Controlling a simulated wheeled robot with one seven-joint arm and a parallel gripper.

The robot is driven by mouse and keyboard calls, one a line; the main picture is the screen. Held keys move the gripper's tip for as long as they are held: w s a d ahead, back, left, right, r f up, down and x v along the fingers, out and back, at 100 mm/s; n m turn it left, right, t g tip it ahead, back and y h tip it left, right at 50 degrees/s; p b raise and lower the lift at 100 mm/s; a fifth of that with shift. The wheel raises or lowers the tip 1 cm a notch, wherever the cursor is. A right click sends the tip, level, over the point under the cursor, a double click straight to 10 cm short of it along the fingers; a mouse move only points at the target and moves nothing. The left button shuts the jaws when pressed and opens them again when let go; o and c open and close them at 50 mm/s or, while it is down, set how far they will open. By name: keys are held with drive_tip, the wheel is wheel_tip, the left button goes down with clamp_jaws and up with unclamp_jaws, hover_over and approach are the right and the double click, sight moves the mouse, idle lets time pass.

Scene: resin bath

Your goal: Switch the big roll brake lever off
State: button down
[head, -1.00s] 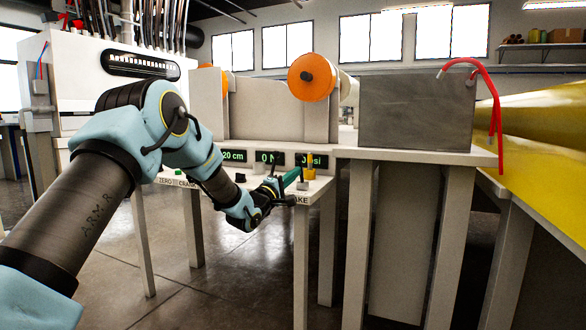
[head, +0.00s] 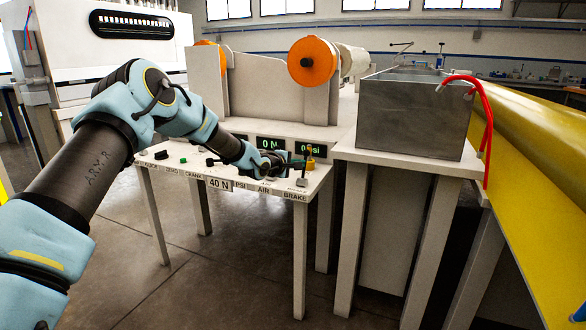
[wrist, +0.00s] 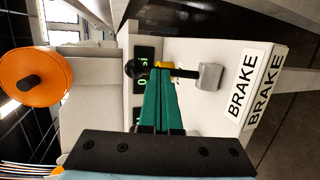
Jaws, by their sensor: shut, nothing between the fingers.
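The brake lever (head: 303,180) stands at the right end of the console, above the BRAKE label (head: 295,196). In the wrist view the lever (wrist: 185,73) has a light grey block base, a thin black rod and a black ball knob. The rod looks roughly upright. My gripper (head: 288,168) is just left of the lever in the head view. In the wrist view its green fingers (wrist: 160,75) are shut and empty, with their tips at the rod, near the knob. I cannot tell whether they touch it.
A yellow fitting (head: 310,151) stands just behind the lever, near green digital displays (head: 270,143). A grey metal tank (head: 410,112) with a red hose (head: 487,110) is to the right. An orange-ended roll (head: 313,62) is above. The floor in front is open.

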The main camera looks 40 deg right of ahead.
drive_tip(key=shift+w+d+r+p, duration=0.1)
drive_tip(key=shift+w+d+p, duration=0.2)
drive_tip(key=shift+d+p, duration=0.15)
drive_tip(key=shift+d+r, duration=0.15)
idle(0.4)
